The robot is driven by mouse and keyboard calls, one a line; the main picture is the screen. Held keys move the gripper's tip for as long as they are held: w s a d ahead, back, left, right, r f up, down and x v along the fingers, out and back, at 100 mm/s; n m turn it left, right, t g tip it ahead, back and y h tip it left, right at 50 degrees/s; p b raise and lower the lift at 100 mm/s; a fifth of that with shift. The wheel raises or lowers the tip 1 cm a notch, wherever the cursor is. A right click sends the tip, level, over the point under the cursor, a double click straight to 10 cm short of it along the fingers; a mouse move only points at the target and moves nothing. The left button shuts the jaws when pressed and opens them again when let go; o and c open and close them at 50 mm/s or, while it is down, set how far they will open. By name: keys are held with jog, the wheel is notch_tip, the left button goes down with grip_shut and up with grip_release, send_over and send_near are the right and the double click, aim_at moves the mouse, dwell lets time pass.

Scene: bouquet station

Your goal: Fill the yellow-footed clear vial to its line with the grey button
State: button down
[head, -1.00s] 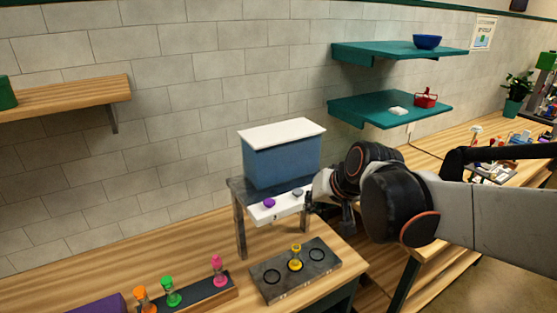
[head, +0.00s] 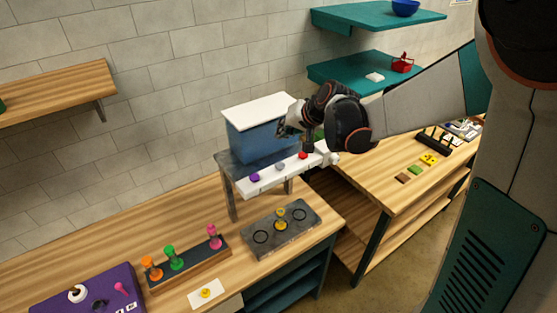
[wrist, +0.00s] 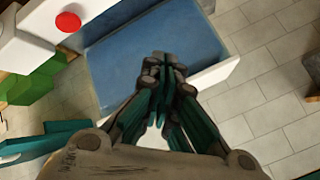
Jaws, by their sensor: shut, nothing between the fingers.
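The yellow-footed clear vial (head: 281,218) stands upright in the middle ring of a dark grey tray (head: 294,238) below the dispenser. Its liquid level and line are too small to tell. The grey button (head: 280,166) sits on the white panel (head: 262,184), between a purple button (head: 254,178) and a red button (head: 303,155). My gripper (head: 288,130) is in front of the blue tank (head: 252,143), above the panel and off the grey button. In the wrist view its fingertips (wrist: 160,60) are together and empty against the blue tank; the red button (wrist: 68,22) shows at upper left.
A rack (head: 190,264) with orange, green and pink vials stands at front left. A purple board (head: 75,290) and a white card (head: 208,294) with a yellow piece lie nearby. Teal shelves (head: 375,20) hang behind my arm. Another table (head: 385,195) stands at right.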

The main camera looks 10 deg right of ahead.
aim_at(283, 164)
jog(key=shift+f+b, duration=3.15)
jog(key=shift+f, duration=1.3)
jog(key=shift+f, duration=0.1)
jog(key=shift+f+b, duration=0.3)
jog(key=shift+b, duration=0.2)
jog(key=shift+f+b, duration=0.5)
jog(key=shift+f, duration=0.05)
jog(key=shift+r+p, duration=0.6)
jog(key=shift+r, duration=0.4)
jog(key=shift+r, duration=0.1)
jog(key=shift+r+p, duration=1.6)
jog(key=shift+r, duration=0.85)
